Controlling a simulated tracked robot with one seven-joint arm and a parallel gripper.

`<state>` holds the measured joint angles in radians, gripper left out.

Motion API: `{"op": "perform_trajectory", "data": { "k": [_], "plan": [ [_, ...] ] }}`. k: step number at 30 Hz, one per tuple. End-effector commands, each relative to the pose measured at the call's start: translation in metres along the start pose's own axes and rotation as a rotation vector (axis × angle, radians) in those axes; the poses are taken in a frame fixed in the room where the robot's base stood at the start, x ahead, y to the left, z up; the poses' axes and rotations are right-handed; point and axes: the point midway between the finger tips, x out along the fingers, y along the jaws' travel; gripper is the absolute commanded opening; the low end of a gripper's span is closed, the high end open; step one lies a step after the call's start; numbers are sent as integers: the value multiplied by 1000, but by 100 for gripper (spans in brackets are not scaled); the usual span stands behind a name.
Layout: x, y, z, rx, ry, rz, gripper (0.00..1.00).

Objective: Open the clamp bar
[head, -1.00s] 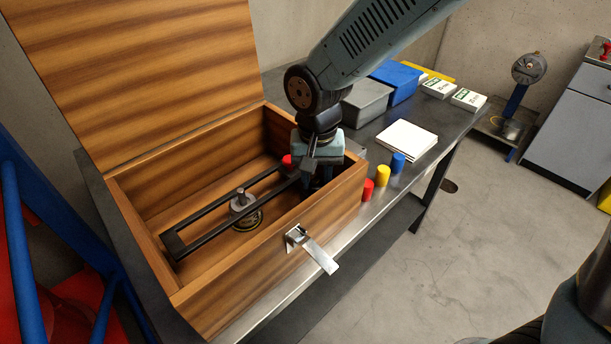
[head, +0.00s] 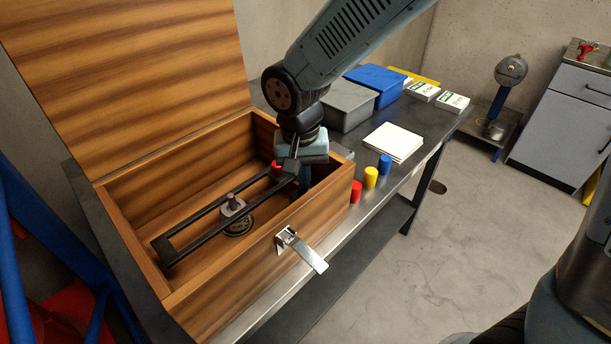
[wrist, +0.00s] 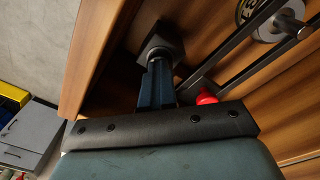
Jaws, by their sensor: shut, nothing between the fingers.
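The clamp bar (head: 208,218) is a long black frame with two parallel rails. It lies lengthwise inside an open wooden box (head: 222,272), around an upright metal post (head: 232,203). The rails (wrist: 245,55) run off to the right.
A red knob (wrist: 206,97) is near the bar's block end. The box lid (head: 125,80) stands open at the back. A metal latch (head: 302,250) sticks out from the front wall. Red, yellow (head: 370,177) and blue cylinders stand on the table right of the box.

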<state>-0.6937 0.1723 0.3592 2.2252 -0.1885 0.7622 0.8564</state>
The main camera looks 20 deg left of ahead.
Motion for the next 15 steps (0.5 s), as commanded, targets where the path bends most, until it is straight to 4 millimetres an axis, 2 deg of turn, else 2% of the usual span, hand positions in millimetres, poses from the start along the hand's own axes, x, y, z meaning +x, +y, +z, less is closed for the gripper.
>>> {"op": "perform_trajectory", "data": {
  "k": [11,15],
  "plan": [
    [0,-1,1,-2,0,0,0],
    [0,-1,1,-3,0,0,12]
  ]
}}
